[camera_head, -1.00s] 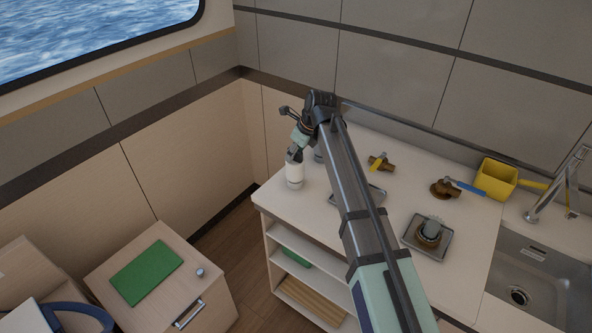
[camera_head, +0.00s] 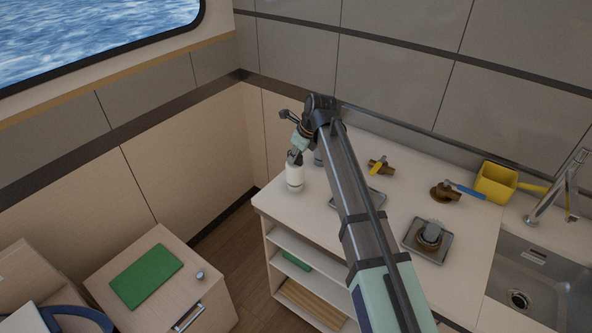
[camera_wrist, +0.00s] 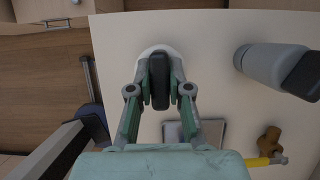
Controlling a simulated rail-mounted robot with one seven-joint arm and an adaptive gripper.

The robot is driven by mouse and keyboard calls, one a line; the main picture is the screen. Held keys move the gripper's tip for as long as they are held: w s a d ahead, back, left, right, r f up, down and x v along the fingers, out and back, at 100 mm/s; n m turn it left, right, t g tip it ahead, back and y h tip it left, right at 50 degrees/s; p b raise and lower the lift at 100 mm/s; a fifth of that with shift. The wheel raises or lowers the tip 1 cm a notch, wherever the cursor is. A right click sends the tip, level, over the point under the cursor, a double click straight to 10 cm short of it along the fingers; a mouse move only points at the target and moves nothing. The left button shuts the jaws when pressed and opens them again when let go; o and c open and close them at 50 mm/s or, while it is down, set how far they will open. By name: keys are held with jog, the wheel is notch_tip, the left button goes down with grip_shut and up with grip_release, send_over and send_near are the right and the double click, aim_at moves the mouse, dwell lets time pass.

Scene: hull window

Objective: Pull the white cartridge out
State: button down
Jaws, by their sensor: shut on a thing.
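A white upright cylinder (camera_head: 295,179), which I take for the white cartridge, stands at the left end of the counter. Whether it sits in a holder cannot be told. My gripper (camera_head: 296,156) is at its top, pointing down. In the wrist view my gripper (camera_wrist: 160,83) has its fingers closed around a dark upright piece over the white top (camera_wrist: 150,51). The fingers hide most of the cylinder there.
A grey bottle with a dark cap (camera_wrist: 270,67) stands close by. A tray (camera_head: 421,255) holds a brown and grey part. Brass valves (camera_head: 381,166), a yellow container (camera_head: 495,183) and the sink (camera_head: 545,290) are farther right. A green board (camera_head: 147,276) lies on the lower cabinet.

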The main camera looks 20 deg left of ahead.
jog(key=shift+r+p, duration=0.5)
jog(key=shift+r, duration=0.2)
